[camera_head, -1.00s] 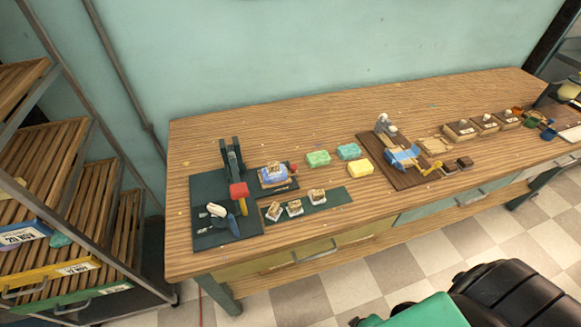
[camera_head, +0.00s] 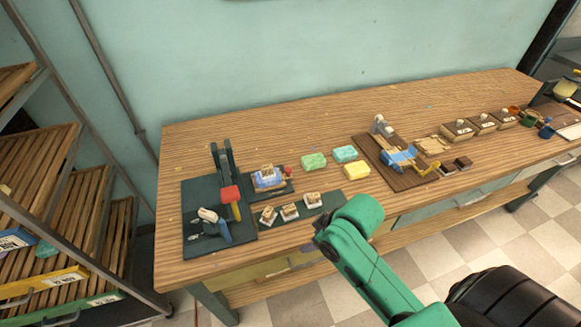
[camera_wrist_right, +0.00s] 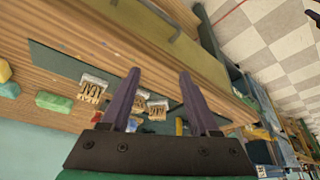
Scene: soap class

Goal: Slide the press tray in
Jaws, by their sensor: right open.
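The dark green press (camera_head: 222,160), with a red-headed yellow lever (camera_head: 231,195), stands at the left end of the bench on a dark base plate (camera_head: 200,245). Just right of it is a small dark tray (camera_head: 284,189) carrying a blue and cream soap block (camera_head: 267,178); a red knob (camera_head: 288,171) shows at its right. I take this as the press tray. My right gripper (camera_head: 322,240) is in front of the bench, right of the tray and apart from it. In the right wrist view its two fingers (camera_wrist_right: 158,85) are open and empty. My left gripper is not in view.
A dark green strip (camera_head: 325,200) with three stamped blocks (camera_head: 290,211) lies in front of the tray. Green, teal and yellow soaps (camera_head: 356,172) sit to its right, then a brown board (camera_head: 375,150) with a blue tool. A slatted rack (camera_head: 75,170) stands left.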

